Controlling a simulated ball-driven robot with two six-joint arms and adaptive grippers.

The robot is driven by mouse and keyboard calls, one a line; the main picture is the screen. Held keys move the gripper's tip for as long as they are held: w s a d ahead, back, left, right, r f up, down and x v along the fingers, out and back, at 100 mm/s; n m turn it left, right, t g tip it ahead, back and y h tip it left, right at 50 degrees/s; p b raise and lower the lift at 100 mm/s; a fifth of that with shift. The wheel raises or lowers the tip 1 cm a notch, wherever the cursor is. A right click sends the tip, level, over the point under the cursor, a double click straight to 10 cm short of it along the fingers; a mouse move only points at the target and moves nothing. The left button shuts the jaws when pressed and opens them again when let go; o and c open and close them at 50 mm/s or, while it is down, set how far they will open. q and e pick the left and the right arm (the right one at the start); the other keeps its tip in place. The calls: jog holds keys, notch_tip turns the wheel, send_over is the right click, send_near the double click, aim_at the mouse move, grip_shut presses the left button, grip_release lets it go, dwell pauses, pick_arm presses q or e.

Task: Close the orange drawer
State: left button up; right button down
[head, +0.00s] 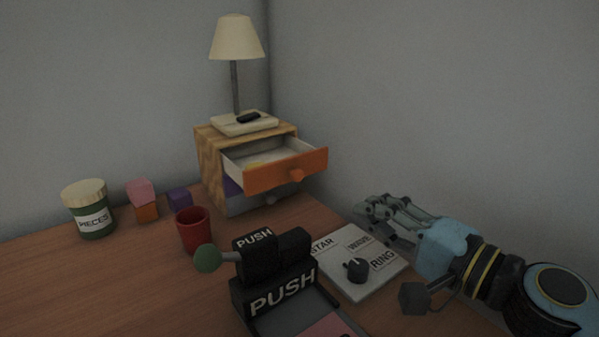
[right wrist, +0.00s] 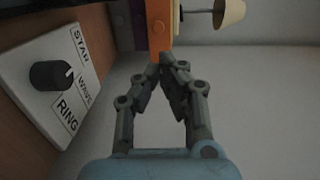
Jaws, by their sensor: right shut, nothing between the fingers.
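The orange drawer (head: 287,171) is the top drawer of a small wooden cabinet (head: 211,165) at the back of the table. It stands pulled out, with its pale inside showing and a round orange knob on its front. The orange front also shows at the top of the right wrist view (right wrist: 159,28). My right gripper (head: 366,212) is on the right side, in front of and below the drawer. Its fingers (right wrist: 164,66) are shut and empty, pointing toward the orange front. I cannot tell whether they touch it. My left gripper is not in view.
A lamp (head: 236,40) and a dark small object stand on the cabinet. A white dial board (head: 345,284) lies by my right gripper. A black PUSH device (head: 262,290) with a green-ended lever, a red cup (head: 193,232), blocks (head: 141,193) and a jar (head: 90,212) stand left.

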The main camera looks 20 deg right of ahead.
jog(key=p, duration=0.2)
send_near(301, 174)
jog(key=x, duration=0.7)
jog(key=shift+w+a+p, duration=0.1)
jog(key=shift+w+p, duration=0.05)
jog(key=shift+p, duration=0.2)
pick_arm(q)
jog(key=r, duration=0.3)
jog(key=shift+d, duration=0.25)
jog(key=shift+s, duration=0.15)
pick_arm(e)
jog(key=shift+w, duration=0.15)
jog(key=b+x, duration=0.1)
jog(key=x, duration=0.2)
jog(key=b+x, duration=0.1)
jog(key=x, duration=0.2)
jog(key=b+x, duration=0.2)
jog(key=x, duration=0.2)
jog(key=shift+w+d, duration=0.2)
jog(key=shift+d, duration=0.05)
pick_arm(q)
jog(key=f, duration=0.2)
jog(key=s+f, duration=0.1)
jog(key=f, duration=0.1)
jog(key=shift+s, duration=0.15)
pick_arm(e)
jog(key=shift+w+r, duration=0.1)
jog(key=shift+r, duration=0.25)
